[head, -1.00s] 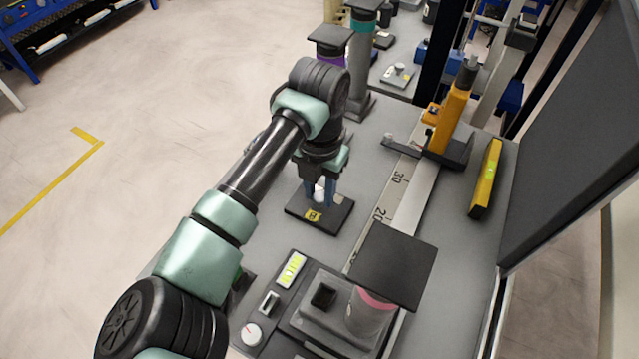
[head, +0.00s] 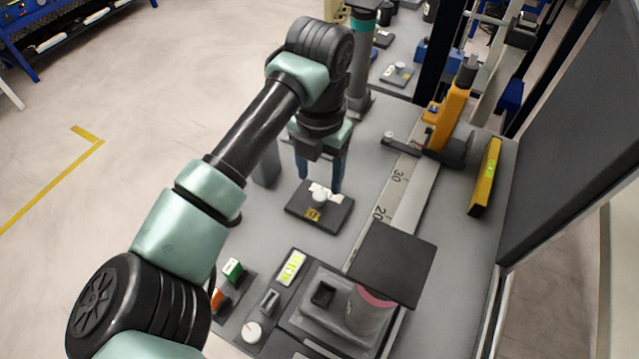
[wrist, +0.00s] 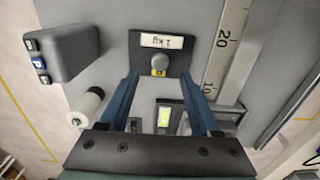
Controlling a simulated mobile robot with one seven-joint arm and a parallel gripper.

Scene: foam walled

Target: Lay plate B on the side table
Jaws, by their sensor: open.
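A dark square plate (head: 333,218) with a light knob and a yellow label lies flat on the grey table top (head: 262,222). The label's letter is too small for me to read, so I cannot confirm that it is plate B. In the wrist view the plate (wrist: 174,48) shows a white "1 kg" tag, and its knob (wrist: 159,62) lies in line with the gap between my fingers. My gripper (head: 319,186) is open and empty, just above the plate, with its fingers apart from the knob.
A ruler rail (head: 395,200) runs right of the plate, with an orange clamp (head: 450,115) behind. Another dark plate (head: 392,262) tops a pink-ringed post in front. A control panel (head: 262,305) stands front left. A yellow level (head: 486,178) lies at right.

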